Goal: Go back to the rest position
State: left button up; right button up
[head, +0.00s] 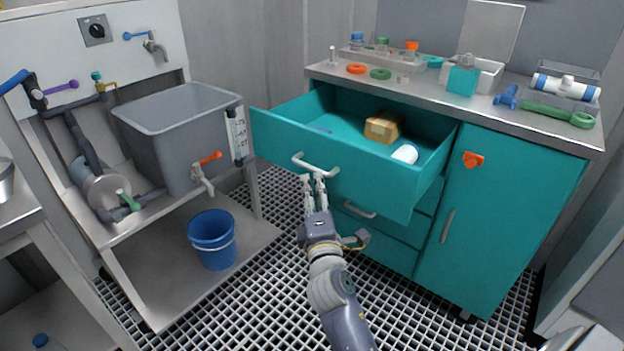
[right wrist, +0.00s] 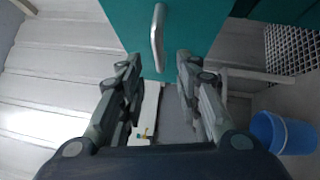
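My right gripper (head: 313,180) is in front of the pulled-out teal top drawer (head: 350,182), close to its pale bar handle (head: 316,165). In the right wrist view the two fingers of this gripper (right wrist: 158,62) are spread apart with nothing between them. The handle (right wrist: 157,38) shows just beyond the fingertips; whether a finger touches it I cannot tell. The drawer holds a brown box (head: 382,128), a white cylinder (head: 405,153) and a small blue item. My left gripper is not in view.
The counter (head: 450,95) above carries bottles, rings and a green wrench-like tool. A teal door (head: 510,200) is right of the drawers. On the left stand a grey tank (head: 180,125) on a rack and a blue bucket (head: 212,240). Grated floor around my right arm is clear.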

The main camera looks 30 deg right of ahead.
jog(key=shift+s+a+f, duration=0.1)
jog(key=shift+s+a, duration=0.15)
jog(key=shift+s, duration=0.4)
